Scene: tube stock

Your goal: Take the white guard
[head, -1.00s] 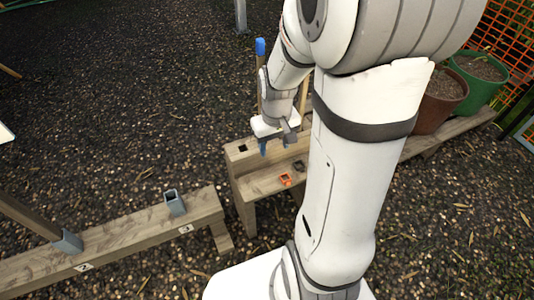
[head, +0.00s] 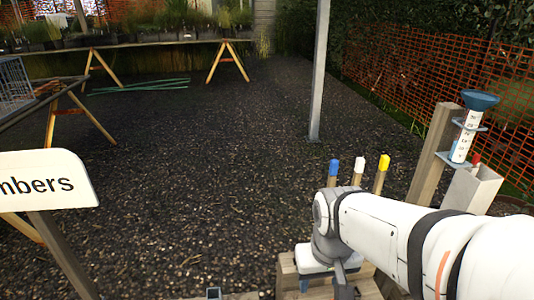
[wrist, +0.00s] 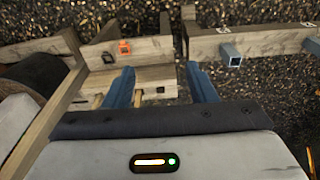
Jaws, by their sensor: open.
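My gripper (wrist: 160,78) is open and empty in the wrist view, its two blue fingers apart above a wooden bench (wrist: 155,75). In the head view my gripper (head: 322,285) is low, over the wooden block. Behind it stand thin stakes with a blue tip (head: 333,167), a white tip (head: 357,163) and a yellow tip (head: 383,163). A pale square open-topped tube (head: 472,190) stands at the right, with a red tip showing at its mouth. I cannot tell which white thing is the guard.
On the bench lie a small orange square (wrist: 125,47) and a small black one (wrist: 108,58). A grey square socket (wrist: 230,55) sits on a beam to the right. A rain gauge (head: 467,135) stands by an orange mesh fence (head: 430,90). The gravel ahead is open.

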